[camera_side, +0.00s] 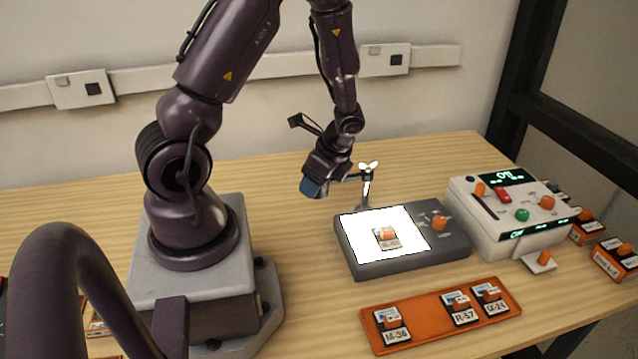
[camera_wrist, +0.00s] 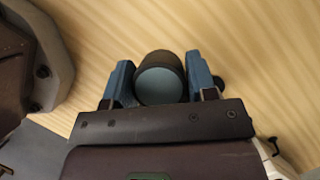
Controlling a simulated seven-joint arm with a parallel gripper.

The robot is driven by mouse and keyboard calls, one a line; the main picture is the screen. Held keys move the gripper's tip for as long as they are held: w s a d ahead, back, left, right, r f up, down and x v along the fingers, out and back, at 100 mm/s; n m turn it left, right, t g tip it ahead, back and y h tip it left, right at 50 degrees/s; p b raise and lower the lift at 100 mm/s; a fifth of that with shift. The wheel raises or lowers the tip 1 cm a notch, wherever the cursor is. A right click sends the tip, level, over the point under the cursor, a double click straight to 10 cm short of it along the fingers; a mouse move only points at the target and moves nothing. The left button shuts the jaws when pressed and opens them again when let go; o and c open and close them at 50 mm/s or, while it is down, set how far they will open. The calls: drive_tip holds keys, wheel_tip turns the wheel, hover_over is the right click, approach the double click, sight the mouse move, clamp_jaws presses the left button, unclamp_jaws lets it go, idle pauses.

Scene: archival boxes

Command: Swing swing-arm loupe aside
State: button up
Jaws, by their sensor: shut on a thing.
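The swing-arm loupe (camera_wrist: 160,80) shows in the wrist view as a dark round barrel with a pale blue-grey lens, between the two blue fingers of my gripper (camera_wrist: 161,82). My gripper is shut on the barrel. In the side view my gripper (camera_side: 313,188) is low at the back, left of the loupe's post (camera_side: 365,192). The loupe's thin arm (camera_side: 350,178) runs left from the post's winged knob to my gripper. The loupe head is mostly hidden there. It is off to the back left of the light box's lit panel (camera_side: 410,222).
A small orange-topped labelled slide box (camera_side: 387,239) sits on the lit panel, uncovered. An orange tray (camera_side: 425,318) with three labelled pieces lies in front. A control unit (camera_side: 508,212) stands right. Bare wood (camera_side: 290,235) lies between my base and the light box.

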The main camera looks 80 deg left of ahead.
drive_tip(key=shift+w+m, duration=0.3)
drive_tip(key=shift+w, duration=0.1)
drive_tip(key=o, duration=1.3)
drive_tip(key=shift+c, duration=0.2)
drive_tip(key=shift+s, duration=0.2)
drive_tip(key=v, duration=1.3)
drive_tip(key=shift+s+r, duration=0.1)
drive_tip(key=shift+s, duration=0.05)
